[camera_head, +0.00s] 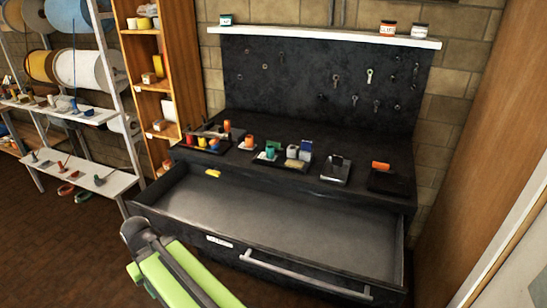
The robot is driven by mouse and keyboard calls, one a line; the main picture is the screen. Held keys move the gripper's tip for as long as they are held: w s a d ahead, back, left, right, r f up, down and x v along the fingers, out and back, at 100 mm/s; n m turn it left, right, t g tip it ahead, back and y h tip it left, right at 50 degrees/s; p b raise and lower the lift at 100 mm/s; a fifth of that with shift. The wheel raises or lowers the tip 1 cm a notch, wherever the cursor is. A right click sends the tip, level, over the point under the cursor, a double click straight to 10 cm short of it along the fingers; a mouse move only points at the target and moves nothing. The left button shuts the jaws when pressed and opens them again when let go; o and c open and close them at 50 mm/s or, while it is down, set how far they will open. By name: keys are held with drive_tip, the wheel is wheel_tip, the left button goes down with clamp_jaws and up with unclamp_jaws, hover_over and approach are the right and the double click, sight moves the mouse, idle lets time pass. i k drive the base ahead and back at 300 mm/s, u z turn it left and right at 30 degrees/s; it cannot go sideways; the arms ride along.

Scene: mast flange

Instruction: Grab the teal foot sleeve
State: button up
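A small teal piece (270,152) stands on a dark tray on top of the black workbench, near the middle. It looks like a short upright cylinder and may be the teal foot sleeve, but it is too small to be sure. A green piece stands just behind it, and grey, yellow and blue pieces are to its right. My green and dark arm reaches in from the bottom left, in front of the drawer and well short of the tray. No gripper fingers can be made out.
The workbench drawer (280,222) is pulled open and juts toward me, with a yellow piece (213,173) at its back left. Other dark trays (336,170) with small parts line the benchtop. A wooden shelf (160,87) and spool rack stand left; a wooden panel (490,130) stands right.

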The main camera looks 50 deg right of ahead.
sight(269, 156)
drive_tip(key=z, duration=0.05)
drive_tip(key=i, duration=1.7)
drive_tip(key=u, duration=0.05)
